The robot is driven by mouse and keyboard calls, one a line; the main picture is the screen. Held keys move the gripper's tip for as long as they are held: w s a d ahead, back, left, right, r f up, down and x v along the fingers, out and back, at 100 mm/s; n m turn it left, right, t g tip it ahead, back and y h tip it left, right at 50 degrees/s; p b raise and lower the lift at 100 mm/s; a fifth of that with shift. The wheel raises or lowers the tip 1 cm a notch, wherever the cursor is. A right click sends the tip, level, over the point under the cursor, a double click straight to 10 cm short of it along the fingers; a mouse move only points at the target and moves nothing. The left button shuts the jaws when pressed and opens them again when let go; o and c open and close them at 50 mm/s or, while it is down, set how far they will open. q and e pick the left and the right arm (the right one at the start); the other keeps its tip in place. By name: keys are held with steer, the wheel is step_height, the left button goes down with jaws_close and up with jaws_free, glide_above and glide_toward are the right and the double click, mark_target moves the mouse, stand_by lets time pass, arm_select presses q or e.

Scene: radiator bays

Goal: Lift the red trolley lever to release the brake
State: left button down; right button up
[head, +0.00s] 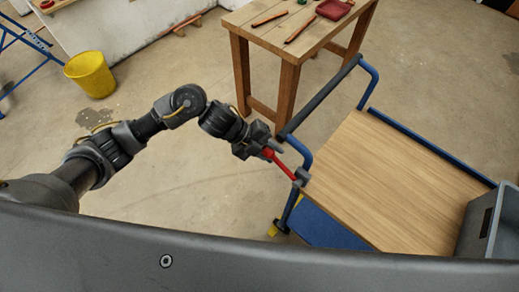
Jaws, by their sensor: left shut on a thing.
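The red lever (284,167) is a short red bar on the left end of the trolley, sloping down to the right to a grey pivot block beside the blue frame. My left gripper (268,150) is shut on the lever's upper left end, and its fingers hide part of that end. The trolley (385,180) has a light wood top, blue tube frame and a dark push bar (318,98) at its left end. My right gripper is not in view.
A grey crate (492,222) stands on the trolley's right end. A wooden table (290,45) with tools and a red tray (333,9) stands behind the trolley. A yellow bucket (90,74) is at the far left. The concrete floor between is clear.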

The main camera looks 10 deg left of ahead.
arm_select(q)
steer(key=shift+d+r, duration=0.1)
stand_by(0.4)
steer(key=c, duration=1.1)
jaws_free()
steer(key=shift+s, duration=0.1)
steer(key=shift+o, duration=0.2)
